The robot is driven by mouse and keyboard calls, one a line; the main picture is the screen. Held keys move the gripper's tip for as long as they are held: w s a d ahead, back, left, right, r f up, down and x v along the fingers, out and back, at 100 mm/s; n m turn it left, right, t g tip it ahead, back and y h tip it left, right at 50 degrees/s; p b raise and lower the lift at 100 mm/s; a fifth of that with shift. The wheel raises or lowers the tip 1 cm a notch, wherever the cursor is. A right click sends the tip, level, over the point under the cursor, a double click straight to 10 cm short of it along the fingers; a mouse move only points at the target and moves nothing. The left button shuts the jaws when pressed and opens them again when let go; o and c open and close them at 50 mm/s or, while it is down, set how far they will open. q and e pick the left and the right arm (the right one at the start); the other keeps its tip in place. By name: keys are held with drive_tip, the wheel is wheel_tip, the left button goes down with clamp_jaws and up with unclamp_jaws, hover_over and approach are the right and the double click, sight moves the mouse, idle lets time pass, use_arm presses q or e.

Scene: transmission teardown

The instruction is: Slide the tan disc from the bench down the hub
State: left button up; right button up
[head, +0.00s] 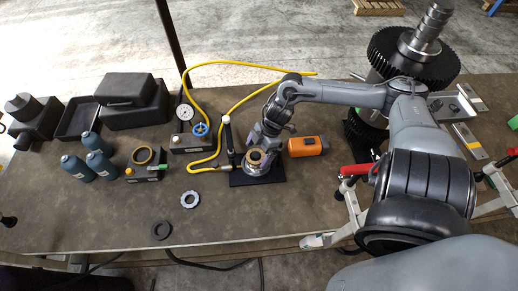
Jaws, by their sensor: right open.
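The hub (256,169) stands upright on a black base plate near the middle of the bench. A tan ring-shaped disc (257,156) shows at its top; how far down it sits cannot be told. My right gripper (262,145) is open, pointing down right at the hub's far side, close to the tan disc. Whether its fingers touch the disc cannot be told. My left gripper is not in view. A grey toothed ring (190,199) and a dark ring (161,230) lie flat on the bench.
A gauge box (190,140), several blue-grey bottles (103,163) and black cases stand further left.

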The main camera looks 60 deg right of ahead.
drive_tip(key=shift+r, duration=0.15)
drive_tip(key=w+a+r+p+v, duration=0.1)
drive_tip(key=a+p+v, duration=0.1)
drive_tip(key=p+v, duration=0.9)
drive_tip(key=v, duration=0.6)
drive_tip(key=shift+w, duration=0.3)
drive_tip(key=shift+a, duration=0.1)
